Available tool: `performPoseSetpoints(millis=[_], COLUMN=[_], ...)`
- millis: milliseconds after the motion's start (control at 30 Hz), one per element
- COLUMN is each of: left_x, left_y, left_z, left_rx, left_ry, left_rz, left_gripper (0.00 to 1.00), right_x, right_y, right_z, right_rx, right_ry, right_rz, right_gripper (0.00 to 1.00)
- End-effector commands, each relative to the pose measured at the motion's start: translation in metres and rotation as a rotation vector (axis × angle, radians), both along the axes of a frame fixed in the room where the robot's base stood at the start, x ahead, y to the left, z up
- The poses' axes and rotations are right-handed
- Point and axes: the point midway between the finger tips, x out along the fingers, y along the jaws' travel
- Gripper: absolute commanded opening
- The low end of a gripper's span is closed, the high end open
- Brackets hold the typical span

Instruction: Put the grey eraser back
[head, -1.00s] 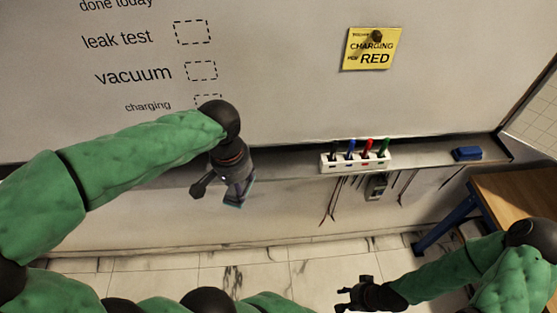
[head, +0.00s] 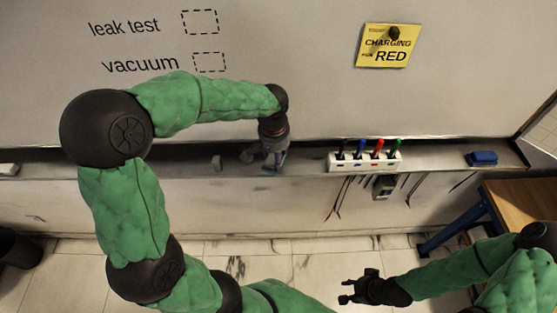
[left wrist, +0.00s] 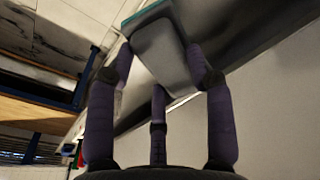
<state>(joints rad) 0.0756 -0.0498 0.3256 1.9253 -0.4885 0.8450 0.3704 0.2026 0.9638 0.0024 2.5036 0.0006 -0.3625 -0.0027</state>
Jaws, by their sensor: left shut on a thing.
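The grey eraser (left wrist: 160,52), a grey block with a teal edge, is between the fingers of my left gripper (left wrist: 160,80) in the left wrist view. In the head view my left gripper (head: 270,160) points down at the board's ledge (head: 300,162), left of the marker holder. I cannot tell if the eraser touches the ledge. My right gripper (head: 350,291) is open and empty, low over the floor.
A white holder (head: 365,165) with several markers and a blue eraser (head: 482,158) are on the ledge to the right. Cables hang below the holder. A wooden table (head: 525,205) stands at right.

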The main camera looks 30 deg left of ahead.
Motion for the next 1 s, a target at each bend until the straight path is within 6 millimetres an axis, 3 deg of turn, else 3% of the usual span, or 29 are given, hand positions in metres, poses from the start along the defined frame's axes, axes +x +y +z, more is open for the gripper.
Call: performPoseSetpoints(millis=[267,500,733,767,800,833,1000], left_x=[0.012,0.013,0.014,0.014,0.014,0.014,0.014], left_y=[0.0,0.0,0.0,0.0,0.0,0.0,0.0], left_z=[-0.015,-0.044,-0.047,-0.047,-0.047,-0.047,-0.047], left_rx=[0.001,0.0,0.0,0.0,0.0,0.0,0.0], left_ry=[0.0,0.002,0.0,0.001,0.001,0.001,0.0], left_rz=[0.0,-0.001,0.0,0.0,0.0,0.0,0.0], left_gripper=[0.26,0.26,0.27,0.61,0.73,0.76,0.76], right_x=[0.0,0.0,0.0,0.0,0.0,0.0,0.0], right_y=[0.0,0.0,0.0,0.0,0.0,0.0,0.0], right_z=[0.0,-0.001,-0.001,-0.001,-0.001,-0.001,-0.001], right_rx=[0.0,0.0,0.0,0.0,0.0,0.0,0.0], right_ry=[0.0,0.0,0.0,0.0,0.0,0.0,0.0], right_rz=[0.0,0.0,0.0,0.0,0.0,0.0,0.0], right_gripper=[0.4,0.4,0.4,0.4,0.4,0.4,0.4])
